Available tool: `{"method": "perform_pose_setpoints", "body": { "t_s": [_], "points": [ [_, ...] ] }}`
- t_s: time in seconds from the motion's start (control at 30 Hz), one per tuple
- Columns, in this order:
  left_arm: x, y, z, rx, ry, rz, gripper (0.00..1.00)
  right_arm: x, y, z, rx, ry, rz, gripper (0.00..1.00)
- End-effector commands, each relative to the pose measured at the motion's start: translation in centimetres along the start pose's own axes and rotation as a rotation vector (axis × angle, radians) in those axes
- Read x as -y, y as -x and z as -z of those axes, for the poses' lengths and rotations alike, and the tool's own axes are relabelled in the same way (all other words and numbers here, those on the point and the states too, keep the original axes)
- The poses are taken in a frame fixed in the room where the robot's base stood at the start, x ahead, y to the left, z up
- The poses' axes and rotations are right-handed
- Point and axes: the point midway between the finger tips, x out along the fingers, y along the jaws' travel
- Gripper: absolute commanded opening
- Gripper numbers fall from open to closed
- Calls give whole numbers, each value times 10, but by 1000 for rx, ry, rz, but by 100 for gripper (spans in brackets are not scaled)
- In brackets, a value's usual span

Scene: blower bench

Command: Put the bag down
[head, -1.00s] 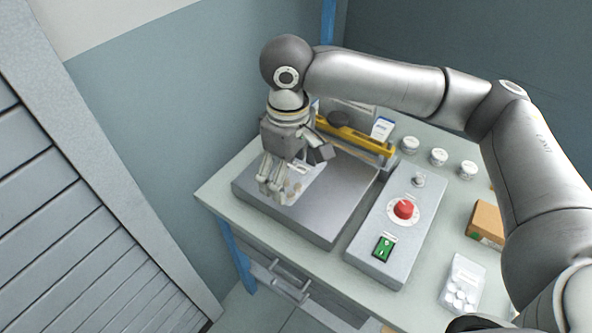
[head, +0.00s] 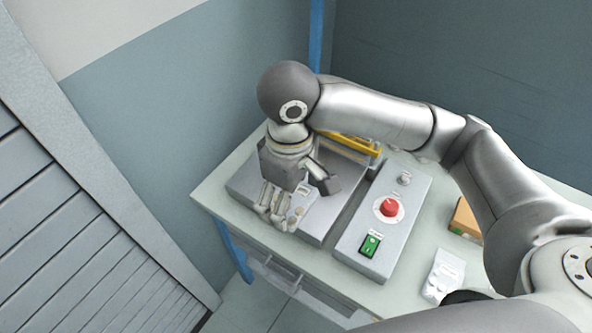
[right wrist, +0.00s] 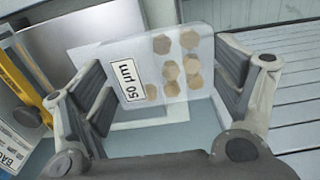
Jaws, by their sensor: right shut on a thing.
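A clear bag (right wrist: 172,62) with several tan discs and a "50 µm" label is between the fingers of my right gripper (right wrist: 165,85). The gripper is shut on it. In the head view my right gripper (head: 296,205) comes from the right and points down over the front left part of a grey metal plate (head: 244,184) on the bench. Only a small part of the bag, with its label (head: 303,190), shows between the fingers there. I cannot tell whether the bag touches the plate. My left gripper is not in view.
A grey control box (head: 352,243) with a red knob (head: 389,207) and green switch (head: 369,245) stands right of the plate. A yellow bar (head: 352,143) lies behind the plate. A cardboard box (head: 464,216) and a bag of white discs (head: 443,275) lie at the right.

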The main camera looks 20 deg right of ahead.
Motion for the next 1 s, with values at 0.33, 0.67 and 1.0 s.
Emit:
{"method": "perform_pose_setpoints", "body": {
  "t_s": [0.33,0.67,1.0],
  "points": [
    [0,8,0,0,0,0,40,-48,-24,30,5,-11,-2,56],
    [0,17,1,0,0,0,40,-97,-72,64,5,-6,0,56],
    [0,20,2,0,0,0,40,-115,-100,77,2,-3,-1,56]
  ]
}}
